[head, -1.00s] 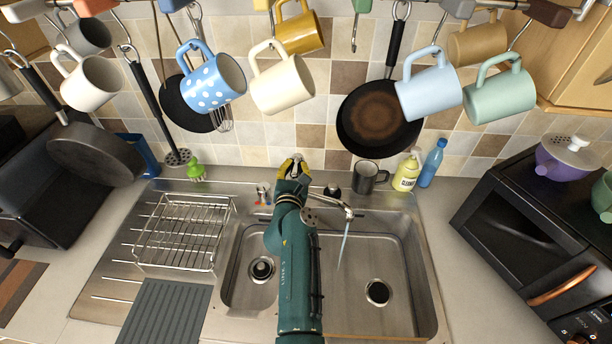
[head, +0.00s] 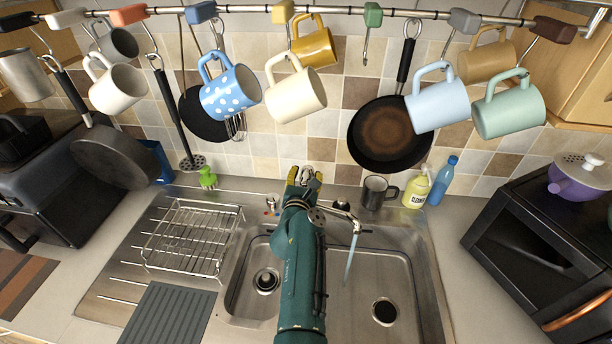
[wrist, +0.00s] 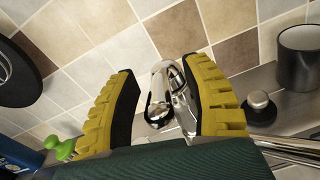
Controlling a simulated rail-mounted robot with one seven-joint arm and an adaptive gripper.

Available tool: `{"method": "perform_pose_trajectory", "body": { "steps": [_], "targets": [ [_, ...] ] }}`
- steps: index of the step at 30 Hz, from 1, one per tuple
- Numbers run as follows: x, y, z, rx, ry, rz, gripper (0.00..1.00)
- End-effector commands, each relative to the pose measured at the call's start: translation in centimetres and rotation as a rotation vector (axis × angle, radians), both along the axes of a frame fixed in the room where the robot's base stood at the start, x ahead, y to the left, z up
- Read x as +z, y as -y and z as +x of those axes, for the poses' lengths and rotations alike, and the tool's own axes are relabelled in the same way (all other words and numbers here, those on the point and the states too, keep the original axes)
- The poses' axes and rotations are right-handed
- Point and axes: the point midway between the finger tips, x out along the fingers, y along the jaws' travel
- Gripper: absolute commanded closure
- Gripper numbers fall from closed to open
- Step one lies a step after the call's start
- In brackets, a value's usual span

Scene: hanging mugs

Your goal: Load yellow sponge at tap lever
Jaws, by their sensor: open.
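My gripper (head: 305,179) is open, its two yellow ridged fingers pointing at the tiled wall behind the sink. The tap's base is hidden by my arm. I see no yellow sponge in either view.
A dark mug (head: 376,192), a yellow cleaner bottle (head: 416,190) and a blue bottle (head: 442,180) stand right of the tap. A green brush (head: 208,178) and a wire rack (head: 185,238) are left. Mugs and pans hang from a rail (head: 330,10) above.

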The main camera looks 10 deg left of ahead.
Motion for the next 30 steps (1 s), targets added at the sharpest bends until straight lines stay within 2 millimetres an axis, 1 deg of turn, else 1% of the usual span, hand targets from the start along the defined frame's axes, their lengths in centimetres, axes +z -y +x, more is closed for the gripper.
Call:
{"method": "perform_pose_trajectory", "body": {
  "steps": [5,11,20,30],
  "targets": [
    [-0.1,0.0,-0.1,0.000,-0.002,0.000,0.52],
    [-0.2,0.0,-0.9,0.000,-0.003,0.000,0.52],
    [0.0,-0.1,-3.3,0.000,-0.004,0.000,0.52],
    [0.4,-0.2,-6.6,0.000,-0.002,0.000,0.52]
  ]
}}
